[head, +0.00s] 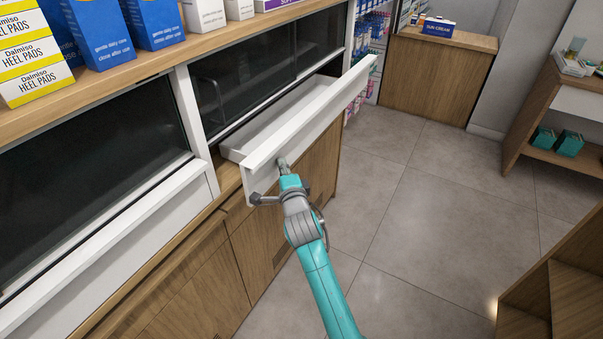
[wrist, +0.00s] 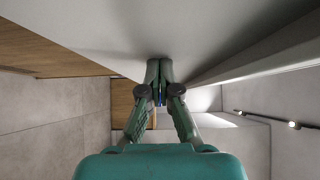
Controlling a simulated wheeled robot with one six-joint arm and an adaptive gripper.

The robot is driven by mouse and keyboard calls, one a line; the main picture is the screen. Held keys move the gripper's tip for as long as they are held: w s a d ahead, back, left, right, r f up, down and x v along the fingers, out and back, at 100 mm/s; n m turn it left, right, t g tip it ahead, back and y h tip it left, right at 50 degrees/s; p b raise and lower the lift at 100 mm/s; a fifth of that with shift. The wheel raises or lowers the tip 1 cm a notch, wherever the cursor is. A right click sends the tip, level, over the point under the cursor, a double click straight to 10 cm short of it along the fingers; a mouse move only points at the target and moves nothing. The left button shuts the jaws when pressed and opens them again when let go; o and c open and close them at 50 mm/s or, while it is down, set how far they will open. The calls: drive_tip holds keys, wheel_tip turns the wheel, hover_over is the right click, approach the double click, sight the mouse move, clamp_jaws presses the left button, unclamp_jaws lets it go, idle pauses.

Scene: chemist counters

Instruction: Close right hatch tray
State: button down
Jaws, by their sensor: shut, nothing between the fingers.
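The right hatch tray (head: 312,118) is a long white drawer that stands pulled out from the counter below a dark glass pane. Its white front panel faces the aisle. My gripper (head: 282,163) is at the outer face of this front, near its left end, with its fingers shut and empty. In the wrist view my gripper (wrist: 160,64) points at the white tray front (wrist: 130,30), and its fingertips are at or very close to the surface. I cannot tell whether they touch. The left hatch tray (head: 130,240) sits flush under the left pane.
Boxes of heel pads (head: 30,55) and blue cartons (head: 150,20) stand on the counter top above. Wooden cabinet doors (head: 285,210) lie below the tray. The grey tiled floor (head: 430,190) is open to the right. A wooden shelf unit (head: 555,290) stands at the lower right.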

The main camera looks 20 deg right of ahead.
drive_tip(key=w+a, duration=0.7)
drive_tip(key=w, duration=0.2)
drive_tip(key=shift+r, duration=0.15)
drive_tip(key=shift+a+r, duration=0.1)
drive_tip(key=shift+a, duration=0.05)
